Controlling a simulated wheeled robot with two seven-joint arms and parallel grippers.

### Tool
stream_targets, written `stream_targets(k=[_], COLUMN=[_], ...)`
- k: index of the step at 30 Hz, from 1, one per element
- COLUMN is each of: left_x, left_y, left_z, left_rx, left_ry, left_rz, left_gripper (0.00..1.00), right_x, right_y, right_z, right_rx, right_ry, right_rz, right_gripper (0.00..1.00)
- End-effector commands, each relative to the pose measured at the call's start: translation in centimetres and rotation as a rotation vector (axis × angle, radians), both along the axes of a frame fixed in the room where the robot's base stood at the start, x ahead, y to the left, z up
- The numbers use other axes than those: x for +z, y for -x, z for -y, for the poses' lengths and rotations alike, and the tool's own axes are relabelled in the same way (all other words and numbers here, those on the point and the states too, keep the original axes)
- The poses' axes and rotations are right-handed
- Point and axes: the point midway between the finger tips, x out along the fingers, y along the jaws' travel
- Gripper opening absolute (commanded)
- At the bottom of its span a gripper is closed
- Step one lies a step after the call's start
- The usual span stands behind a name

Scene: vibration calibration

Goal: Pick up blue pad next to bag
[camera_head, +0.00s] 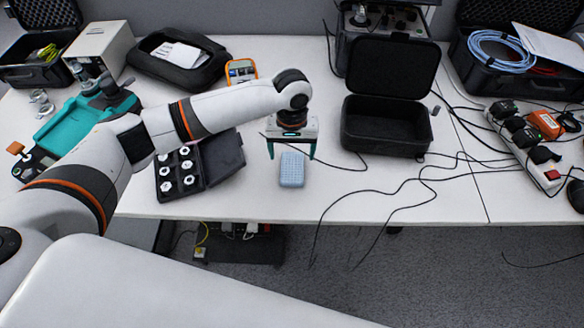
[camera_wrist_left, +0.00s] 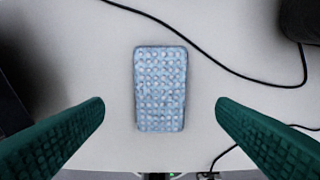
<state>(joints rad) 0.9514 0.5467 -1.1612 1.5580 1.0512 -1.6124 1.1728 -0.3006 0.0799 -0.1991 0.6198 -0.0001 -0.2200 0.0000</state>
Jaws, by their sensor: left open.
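The blue pad (camera_head: 292,170) lies flat on the white table near its front edge, left of the open black bag (camera_head: 386,124). In the left wrist view the pad (camera_wrist_left: 160,88) is a light blue rounded rectangle with a dimpled surface, centred between my fingers and slightly beyond their tips. My left gripper (camera_head: 291,155) is open and empty, above the pad, with its teal fingers pointing down. In the left wrist view its two fingers (camera_wrist_left: 160,108) stand wide apart, one on each side of the pad, not touching it. My right gripper is not in view.
A black case with white metal pieces (camera_head: 221,158) lies left of the pad. Thin black cables (camera_head: 400,185) run over the table to the right. A power strip (camera_head: 530,150) is at the far right. The table's front edge is close to the pad.

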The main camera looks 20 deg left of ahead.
Motion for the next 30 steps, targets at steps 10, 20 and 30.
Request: stream_targets(k=[10, 20, 30], left_x=[-4.1, -5.6, -5.6], left_y=[0.0, 0.0, 0.0], left_z=[0.0, 0.0, 0.0], left_rx=[-0.002, -0.003, -0.003], left_ry=[-0.003, 0.0, 0.0], left_rz=[-0.002, 0.001, 0.001], left_gripper=[0.8, 0.8, 0.34], right_x=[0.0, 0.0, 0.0], right_y=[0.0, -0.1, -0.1], right_z=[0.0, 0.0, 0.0], right_rx=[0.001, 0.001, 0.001], right_ry=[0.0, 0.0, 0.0], right_rz=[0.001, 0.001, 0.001], right_gripper=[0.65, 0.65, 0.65])
